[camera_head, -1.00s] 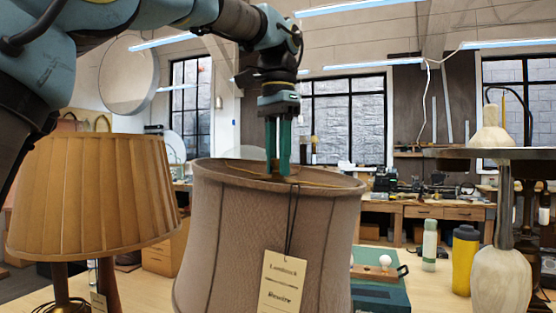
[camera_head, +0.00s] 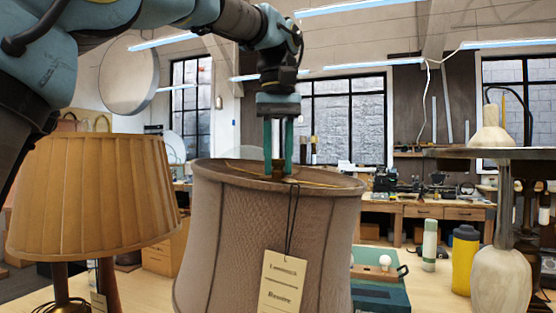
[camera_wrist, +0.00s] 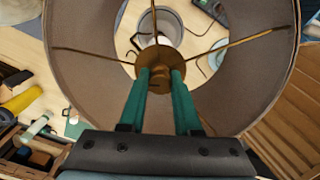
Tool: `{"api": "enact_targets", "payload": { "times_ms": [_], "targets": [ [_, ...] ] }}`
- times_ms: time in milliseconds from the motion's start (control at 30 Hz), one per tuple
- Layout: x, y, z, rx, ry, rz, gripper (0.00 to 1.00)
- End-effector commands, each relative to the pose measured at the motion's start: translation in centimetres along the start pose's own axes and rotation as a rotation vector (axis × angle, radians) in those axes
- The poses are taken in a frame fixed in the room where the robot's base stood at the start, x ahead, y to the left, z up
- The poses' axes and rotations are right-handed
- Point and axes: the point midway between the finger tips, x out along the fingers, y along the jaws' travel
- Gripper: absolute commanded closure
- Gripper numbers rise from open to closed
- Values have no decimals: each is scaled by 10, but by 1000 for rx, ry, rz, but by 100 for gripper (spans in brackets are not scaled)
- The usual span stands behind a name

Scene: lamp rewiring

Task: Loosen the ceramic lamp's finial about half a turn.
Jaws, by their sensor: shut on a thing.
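The lamp with the taupe shade (camera_head: 262,230) stands in the middle of the head view, with a paper tag (camera_head: 283,281) hanging from its top ring. My gripper (camera_head: 278,172) points straight down into the shade's top opening. In the wrist view its two green fingers (camera_wrist: 160,85) are shut on the brass finial (camera_wrist: 159,82) at the hub of the shade's wire spokes. The finial is partly hidden between the fingers. Below the hub, part of a pale round lamp body (camera_wrist: 160,30) shows through the opening.
A pleated tan lampshade (camera_head: 92,195) stands close on the left.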

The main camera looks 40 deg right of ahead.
Motion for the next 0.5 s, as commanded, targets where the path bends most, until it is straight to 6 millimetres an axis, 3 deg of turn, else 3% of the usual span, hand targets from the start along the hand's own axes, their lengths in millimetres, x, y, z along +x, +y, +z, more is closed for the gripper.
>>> {"api": "enact_targets", "payload": {
  "times_ms": [500],
  "targets": [
    [-1,0,0,-491,2,2,100]
  ]
}}
